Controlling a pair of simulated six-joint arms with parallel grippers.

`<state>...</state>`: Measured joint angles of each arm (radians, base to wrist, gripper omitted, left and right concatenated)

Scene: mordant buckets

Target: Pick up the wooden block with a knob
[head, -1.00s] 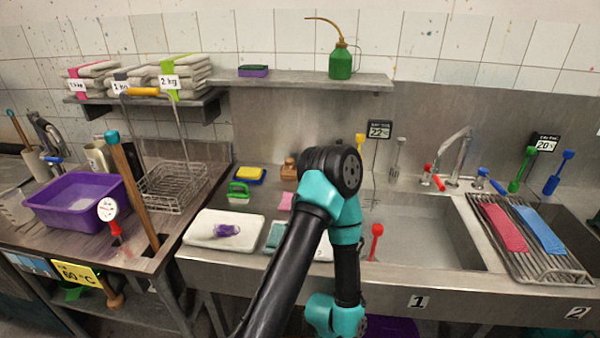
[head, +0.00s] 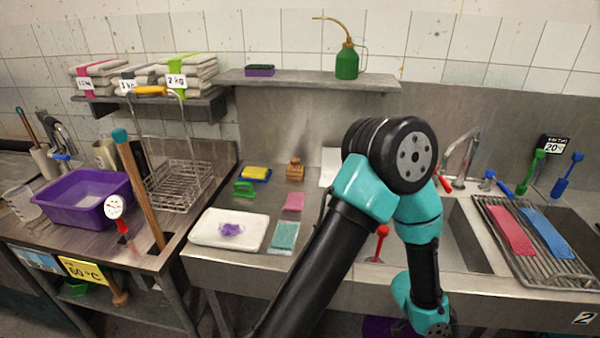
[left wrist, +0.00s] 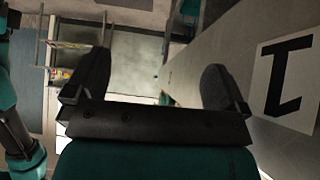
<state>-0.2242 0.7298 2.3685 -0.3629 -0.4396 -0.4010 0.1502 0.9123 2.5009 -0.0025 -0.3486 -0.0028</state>
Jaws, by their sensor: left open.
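The wooden block with a knob (head: 295,171) stands upright at the back of the steel counter, against the back wall, right of the yellow sponge. It is brown, with a small knob on top. In the left wrist view, my left gripper (left wrist: 152,88) is open, with nothing between its two dark fingers. It hangs low beside the sink's front panel, whose "1" label (left wrist: 287,85) shows close by. The block is not seen in that view. In the head view my arm's links cover part of the sink, and the left gripper's fingers are not seen. My right gripper is not in view.
A white tray (head: 205,229) with a purple item, a teal pad (head: 284,235), a pink pad (head: 293,201), a green-handled brush (head: 244,188) and the yellow sponge (head: 256,172) lie on the counter. A red-handled tool (head: 381,240) stands near the sink's front.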

